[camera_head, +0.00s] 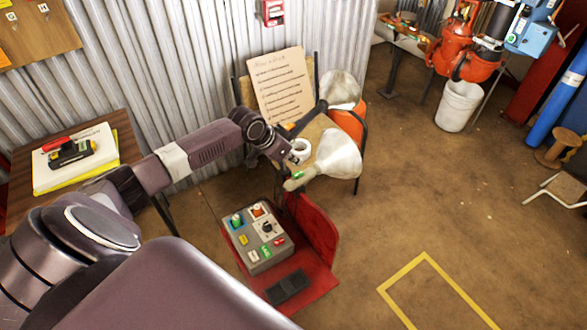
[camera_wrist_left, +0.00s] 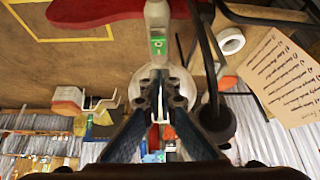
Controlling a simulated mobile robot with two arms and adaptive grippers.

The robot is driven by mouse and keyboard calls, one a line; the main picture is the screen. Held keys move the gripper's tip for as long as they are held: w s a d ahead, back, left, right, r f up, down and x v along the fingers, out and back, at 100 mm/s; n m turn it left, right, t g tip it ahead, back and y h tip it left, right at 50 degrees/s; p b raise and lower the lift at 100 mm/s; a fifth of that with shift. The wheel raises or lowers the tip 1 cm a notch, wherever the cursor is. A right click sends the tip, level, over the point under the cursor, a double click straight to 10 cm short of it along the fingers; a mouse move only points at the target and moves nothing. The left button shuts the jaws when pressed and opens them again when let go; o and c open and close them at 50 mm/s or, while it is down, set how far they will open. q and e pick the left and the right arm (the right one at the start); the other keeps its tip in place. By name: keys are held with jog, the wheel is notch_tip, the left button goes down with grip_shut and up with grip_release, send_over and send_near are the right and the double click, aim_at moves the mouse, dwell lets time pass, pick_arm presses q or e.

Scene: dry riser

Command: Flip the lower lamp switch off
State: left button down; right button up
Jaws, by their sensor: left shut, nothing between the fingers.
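The lower lamp (camera_head: 338,154) has a pale shade and a short beige neck. Its switch (camera_head: 298,175) shows a green face on the neck. In the left wrist view the green switch (camera_wrist_left: 158,45) lies straight beyond my fingertips, on the beige neck (camera_wrist_left: 157,14). Part of the pale shade shows behind the fingers. My left gripper (camera_head: 287,162) is shut and empty, close to the lamp neck; it also shows in the left wrist view (camera_wrist_left: 160,84). I cannot tell whether it touches the switch. An upper lamp (camera_head: 340,87) hangs farther back. My right gripper is out of view.
A grey control box (camera_head: 257,238) with coloured switches stands on a red base (camera_head: 318,235) below the lamp. A chair (camera_head: 312,128) behind holds a written sheet (camera_head: 277,85) and a white tape roll (camera_head: 300,147). A side table (camera_head: 105,126) is at left.

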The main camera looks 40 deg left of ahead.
aim_at(295, 175)
pick_arm(q)
jog(key=f, duration=0.4)
jog(key=shift+s+p, duration=0.3)
jog(key=shift+s, duration=0.05)
jog(key=shift+f, duration=0.15)
jog(key=shift+s+a+f+t+b, duration=0.15)
jog(key=shift+s+f+t+b, duration=0.15)
jog(key=shift+f+b, duration=0.35)
jog(key=shift+w+r, duration=0.1)
jog(key=shift+r, duration=0.3)
jog(key=shift+w, duration=0.1)
jog(key=shift+w+d+r, duration=0.3)
jog(key=shift+w, duration=0.35)
